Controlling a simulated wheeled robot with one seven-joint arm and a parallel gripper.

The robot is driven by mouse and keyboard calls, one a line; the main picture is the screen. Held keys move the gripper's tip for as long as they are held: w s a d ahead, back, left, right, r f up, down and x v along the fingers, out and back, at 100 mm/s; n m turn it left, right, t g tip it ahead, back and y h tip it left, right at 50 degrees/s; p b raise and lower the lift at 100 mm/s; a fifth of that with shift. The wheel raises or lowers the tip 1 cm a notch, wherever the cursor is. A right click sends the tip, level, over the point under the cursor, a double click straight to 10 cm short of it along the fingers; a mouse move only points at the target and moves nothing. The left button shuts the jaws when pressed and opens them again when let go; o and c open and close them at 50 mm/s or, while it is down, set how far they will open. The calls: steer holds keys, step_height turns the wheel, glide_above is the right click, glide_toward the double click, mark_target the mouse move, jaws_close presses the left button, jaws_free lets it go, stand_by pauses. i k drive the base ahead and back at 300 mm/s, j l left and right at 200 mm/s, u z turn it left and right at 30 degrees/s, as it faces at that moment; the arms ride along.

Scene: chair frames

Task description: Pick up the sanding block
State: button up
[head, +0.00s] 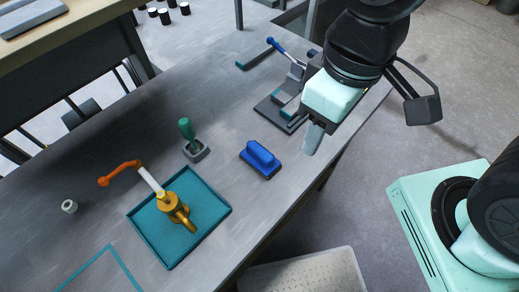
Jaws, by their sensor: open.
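The sanding block (261,158) looks like a dark flat pad with a bright blue raised grip along its top. It lies on the grey workbench near the front edge, in the middle of the head view, and nothing covers it. My gripper (312,141) is above the bench to the right of the block and apart from it. Its pale fingers point down; they overlap in this view, and the gap between them is hidden. My gripper is open, and I see nothing held in it.
A teal tray (143,224) holds a brass part with an orange lever. A green-handled tool (187,130) stands in a grey holder left of the block. A dark fixture (271,112) stands behind my gripper. A white ring (69,206) lies far left. Bare bench surrounds the block.

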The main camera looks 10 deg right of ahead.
mark_target(262, 161)
steer(key=k+l+u, duration=0.1)
steer(key=l+u, duration=0.3)
steer(key=k+l+u, duration=0.1)
steer(key=l+u, duration=0.3)
steer(key=k+l+u, duration=0.2)
steer(key=l+u, duration=0.2)
